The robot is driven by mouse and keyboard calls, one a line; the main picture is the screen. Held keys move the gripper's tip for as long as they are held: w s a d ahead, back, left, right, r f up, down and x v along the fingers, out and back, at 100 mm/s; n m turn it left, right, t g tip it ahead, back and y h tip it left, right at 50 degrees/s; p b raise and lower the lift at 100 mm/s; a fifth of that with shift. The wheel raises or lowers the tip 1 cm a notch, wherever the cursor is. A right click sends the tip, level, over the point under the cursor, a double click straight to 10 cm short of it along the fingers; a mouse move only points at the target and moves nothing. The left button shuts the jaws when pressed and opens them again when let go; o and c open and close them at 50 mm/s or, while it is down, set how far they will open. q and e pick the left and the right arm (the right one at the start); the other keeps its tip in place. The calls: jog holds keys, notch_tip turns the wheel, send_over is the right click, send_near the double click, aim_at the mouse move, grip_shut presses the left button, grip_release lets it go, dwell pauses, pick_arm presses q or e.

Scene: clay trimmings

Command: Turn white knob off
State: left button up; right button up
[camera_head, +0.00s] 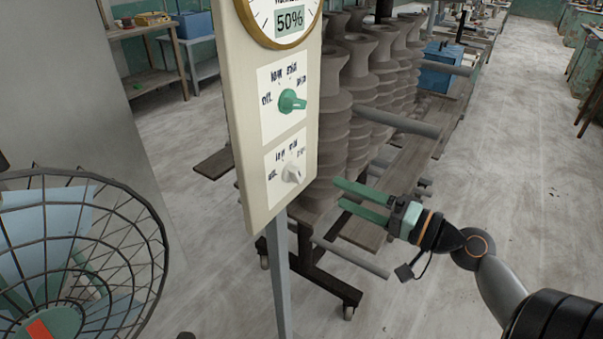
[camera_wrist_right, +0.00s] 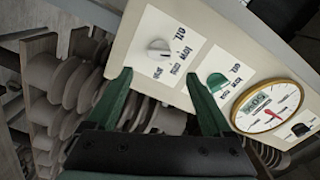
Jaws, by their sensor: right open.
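The white knob (camera_head: 292,173) is on the lower white plate of an upright cream panel (camera_head: 247,125). Labels are printed around it; I cannot tell clearly which one it points at. It also shows in the right wrist view (camera_wrist_right: 158,48). My right gripper (camera_head: 338,194) has green fingers, open and empty, to the right of the panel and a little lower than the knob. In the right wrist view the fingertips (camera_wrist_right: 157,78) are spread, with the white knob beyond the gap, apart from both fingers. My left gripper is not in view.
A green knob (camera_head: 291,101) is above the white one, under a round gauge (camera_head: 290,20) reading 50%. A caged fan (camera_head: 75,255) stands at left. A rack of grey clay pieces (camera_head: 338,105) is behind the panel. Open floor (camera_head: 500,130) lies at right.

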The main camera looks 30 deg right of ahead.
aim_at(300, 177)
jog(key=p+x, duration=0.3)
jog(key=x, duration=0.5)
jog(key=shift+w+r, duration=0.1)
jog(key=shift+w, duration=0.05)
jog(key=shift+p+x, duration=0.3)
jog(key=shift+x, duration=0.45)
grip_shut()
